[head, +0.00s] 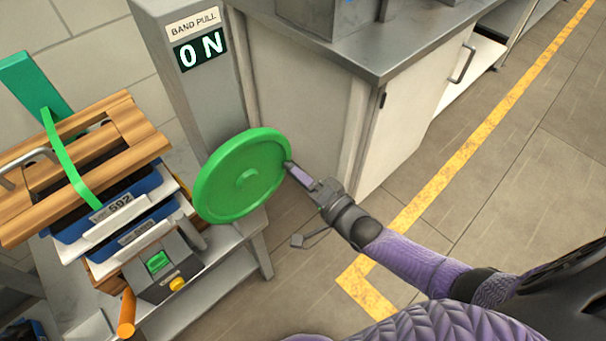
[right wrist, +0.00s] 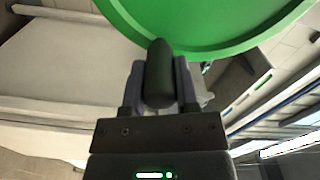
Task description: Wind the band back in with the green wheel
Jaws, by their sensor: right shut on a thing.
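The green wheel (head: 242,177) stands on the side of the grey post, in the middle of the head view. My right gripper (head: 297,172) is at the wheel's right rim. In the right wrist view my fingers are shut on the wheel's dark handle (right wrist: 159,78), beside the green rim (right wrist: 235,42). The green band (head: 66,160) loops over the wooden frame on the stack at the left, with a slack-looking curve. The display (head: 200,53) under the label BAND PULL reads 0 N. My left gripper is out of view.
The wooden frame (head: 90,152) rests on blue trays (head: 120,208) on a metal bench. A control box (head: 163,267) with green and yellow buttons and an orange handle (head: 127,314) are in front. A grey-topped cabinet (head: 400,105) stands behind my right gripper. The floor at right is clear.

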